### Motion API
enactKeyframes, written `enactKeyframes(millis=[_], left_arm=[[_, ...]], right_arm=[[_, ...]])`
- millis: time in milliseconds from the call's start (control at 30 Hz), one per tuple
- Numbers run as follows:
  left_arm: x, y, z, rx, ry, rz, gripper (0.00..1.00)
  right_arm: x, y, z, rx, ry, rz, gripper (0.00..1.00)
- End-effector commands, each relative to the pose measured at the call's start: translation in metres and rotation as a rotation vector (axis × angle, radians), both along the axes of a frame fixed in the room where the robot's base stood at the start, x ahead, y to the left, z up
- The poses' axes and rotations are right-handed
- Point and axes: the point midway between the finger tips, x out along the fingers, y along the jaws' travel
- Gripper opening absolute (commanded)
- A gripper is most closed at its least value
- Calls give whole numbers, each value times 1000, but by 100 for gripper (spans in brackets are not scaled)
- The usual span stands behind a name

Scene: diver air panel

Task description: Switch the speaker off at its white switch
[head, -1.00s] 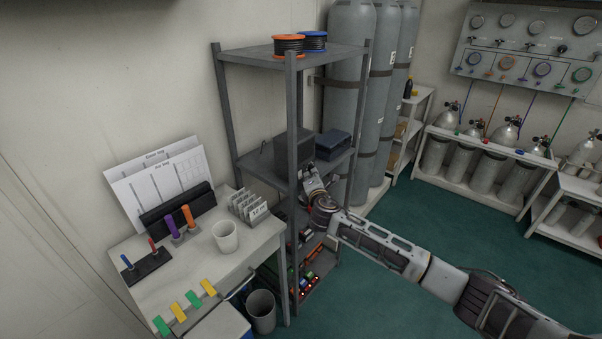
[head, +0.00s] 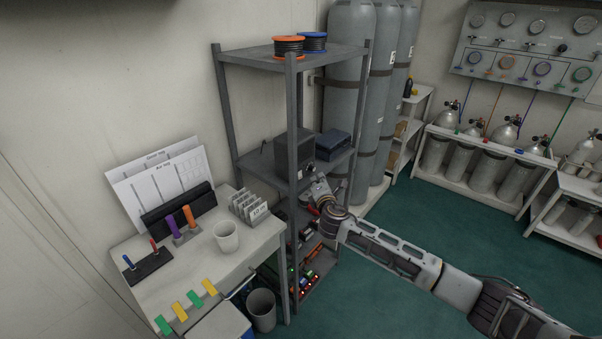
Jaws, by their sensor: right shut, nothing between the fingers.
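A dark grey box that looks like the speaker (head: 295,153) stands on the middle shelf of the grey rack, behind the front right post. Its white switch is too small to make out; a small light spot shows low on its right side, near my gripper. My right gripper (head: 314,182) is shut and empty, just below and in front of the box's lower right corner, close to the shelf edge. I cannot tell whether it touches anything. My left gripper is not in view.
A dark blue box (head: 333,144) sits right of the speaker on the same shelf. The rack's front post (head: 293,225) stands close to my gripper. Lower shelves hold small items with red lights. Grey cylinders (head: 346,100) stand behind. Green floor is clear to the right.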

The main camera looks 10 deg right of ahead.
Motion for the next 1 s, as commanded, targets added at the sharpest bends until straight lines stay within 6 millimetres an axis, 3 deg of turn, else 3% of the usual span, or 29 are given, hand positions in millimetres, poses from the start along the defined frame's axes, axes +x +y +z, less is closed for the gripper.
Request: enactKeyframes(millis=[433, 1000], left_arm=[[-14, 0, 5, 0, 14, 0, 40], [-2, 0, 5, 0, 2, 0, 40]], right_arm=[[-17, -13, -2, 0, 0, 1, 0], [-16, -9, -2, 78, -9, 6, 0]])
